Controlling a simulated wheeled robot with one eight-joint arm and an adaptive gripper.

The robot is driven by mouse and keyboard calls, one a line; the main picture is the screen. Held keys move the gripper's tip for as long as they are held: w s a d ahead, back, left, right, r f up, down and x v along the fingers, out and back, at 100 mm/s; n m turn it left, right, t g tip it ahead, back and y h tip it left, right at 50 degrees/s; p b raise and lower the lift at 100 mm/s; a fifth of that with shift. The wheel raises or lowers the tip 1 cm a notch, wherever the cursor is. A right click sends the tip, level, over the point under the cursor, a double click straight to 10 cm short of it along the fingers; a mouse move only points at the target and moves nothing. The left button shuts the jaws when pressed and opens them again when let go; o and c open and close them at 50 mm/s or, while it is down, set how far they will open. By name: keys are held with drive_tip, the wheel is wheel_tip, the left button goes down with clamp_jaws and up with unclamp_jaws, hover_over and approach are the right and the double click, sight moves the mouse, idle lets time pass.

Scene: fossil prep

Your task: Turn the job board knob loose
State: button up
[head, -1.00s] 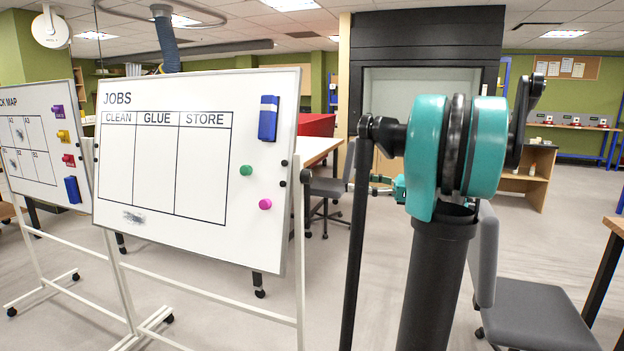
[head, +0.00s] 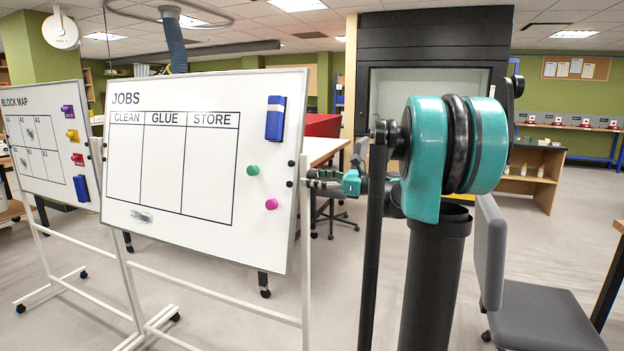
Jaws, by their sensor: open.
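The job board (head: 175,215) is a tilted whiteboard headed JOBS with CLEAN, GLUE and STORE columns, on a white wheeled stand. The dark knob (head: 309,181) is at the right side of its frame, level with the lower part of the magnets. My gripper (head: 317,180) is open, with its dark fingers pointing left at the knob. The fingers overlap the knob in the picture, so I cannot tell whether they touch it. A teal part of my wrist shows just right of the fingers.
A blue eraser (head: 275,118), a green magnet (head: 253,170) and a pink magnet (head: 271,204) are on the board. The block map board (head: 45,150) stands left. A grey chair (head: 540,312) is at right.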

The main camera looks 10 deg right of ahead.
drive_tip(key=shift+w+a, duration=0.2)
drive_tip(key=shift+a, duration=0.15)
drive_tip(key=shift+c, duration=0.3)
drive_tip(key=c, duration=1.1)
drive_tip(key=shift+n, duration=1.5)
drive_tip(key=shift+c, duration=0.2)
drive_tip(key=o, duration=1.2)
drive_tip(key=shift+d, duration=0.1)
drive_tip(key=v, duration=1.2)
